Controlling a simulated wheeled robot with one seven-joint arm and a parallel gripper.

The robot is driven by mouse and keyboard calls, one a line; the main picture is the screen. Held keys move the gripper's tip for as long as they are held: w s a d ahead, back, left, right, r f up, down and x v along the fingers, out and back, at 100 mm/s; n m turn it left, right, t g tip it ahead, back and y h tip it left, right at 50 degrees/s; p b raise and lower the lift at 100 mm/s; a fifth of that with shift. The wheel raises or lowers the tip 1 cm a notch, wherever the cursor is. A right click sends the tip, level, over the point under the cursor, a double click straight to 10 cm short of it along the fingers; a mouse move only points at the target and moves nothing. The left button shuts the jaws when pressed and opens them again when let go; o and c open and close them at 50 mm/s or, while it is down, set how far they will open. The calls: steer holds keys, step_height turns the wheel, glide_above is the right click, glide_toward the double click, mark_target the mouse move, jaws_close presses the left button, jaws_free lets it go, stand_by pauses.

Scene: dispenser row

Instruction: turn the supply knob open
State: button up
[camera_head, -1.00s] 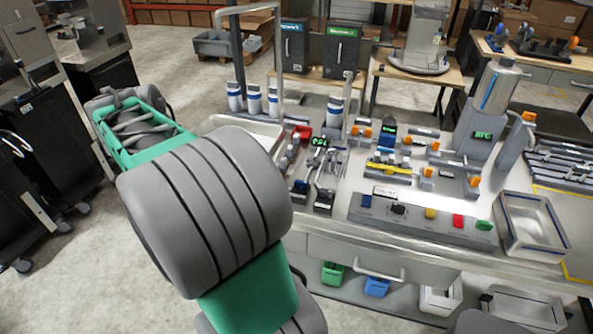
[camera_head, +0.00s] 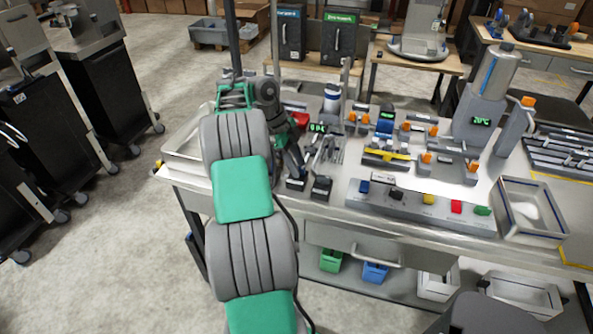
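Several orange knobs sit on grey pipe fittings on the workbench, among them one at the front (camera_head: 426,158), one at the front right (camera_head: 472,167) and one further back (camera_head: 405,127). I cannot read which one is the supply knob. A taller grey post at the right has an orange top (camera_head: 527,101). My grey and green arm reaches over the bench's left end. My gripper (camera_head: 293,158) seems to be the dark part pointing down left of the knobs, apart from them. Its fingers are too small and dark to tell open from shut.
A steel tank dispenser (camera_head: 489,90) with a green display stands at the right. A panel of coloured buttons (camera_head: 420,209) runs along the front edge. An empty tray (camera_head: 506,226) is at the front right.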

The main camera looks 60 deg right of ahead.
steer(key=shift+f, duration=0.1)
jaws_close()
stand_by(0.3)
